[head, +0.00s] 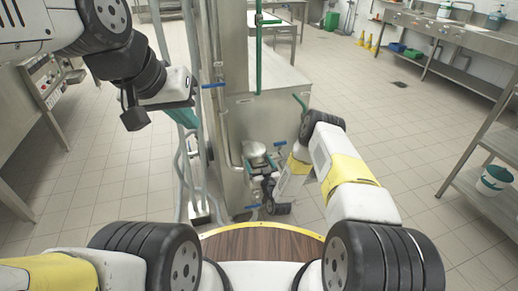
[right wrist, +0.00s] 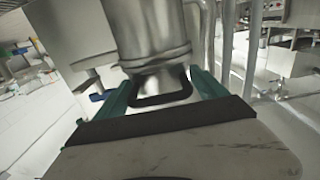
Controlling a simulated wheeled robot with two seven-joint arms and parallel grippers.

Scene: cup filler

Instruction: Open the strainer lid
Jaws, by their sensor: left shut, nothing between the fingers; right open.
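The strainer (head: 256,148) is a bright metal cylinder low on the front of the steel machine. In the right wrist view, its metal body (right wrist: 152,40) stands upright with a flange ring, and a dark loop handle (right wrist: 162,98) shows below it. I cannot tell whether the lid is closed. My right gripper (head: 264,163) is open, its teal fingers on either side of the handle. In the right wrist view, the gripper (right wrist: 163,88) shows no clear contact with the handle. My left gripper (head: 184,116) is shut and empty, high to the left of the machine.
The steel machine (head: 265,80) has vertical pipes on its left and blue-handled valves (head: 214,85). A steel table (head: 40,90) stands at left. A sink counter (head: 445,28) and a shelf with a white bucket (head: 494,179) stand at right.

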